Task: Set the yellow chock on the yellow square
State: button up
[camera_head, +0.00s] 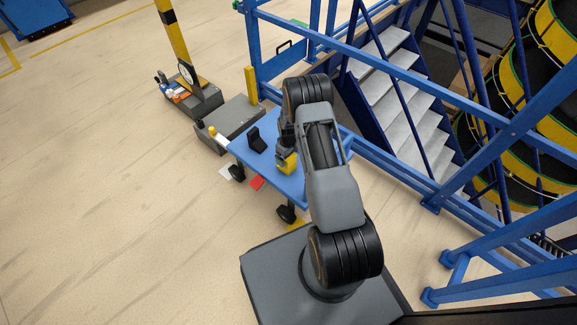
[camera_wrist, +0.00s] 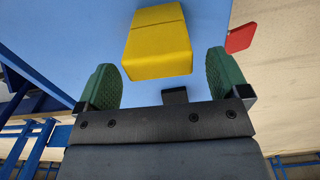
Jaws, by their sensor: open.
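The yellow chock (camera_head: 288,165) sits on the blue cart top (camera_head: 290,188), partly behind my arm in the head view. In the wrist view the yellow chock (camera_wrist: 158,45) lies ahead of my palm, with its near end between my two green fingers and a gap on each side. My gripper (camera_wrist: 164,78) is open and empty. In the head view my arm mostly hides it. A yellow patch (camera_head: 298,225), which looks like the yellow square, shows on the floor by the cart's near wheel, partly hidden by my own body.
A black chock (camera_head: 257,140) stands on the cart. Blue railings and stairs (camera_head: 400,80) close off the right.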

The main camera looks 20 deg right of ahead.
notch_tip(320, 180, down, 3)
jog(key=shift+b, duration=0.4)
jog(key=shift+r, duration=0.1)
jog(key=c, duration=1.2)
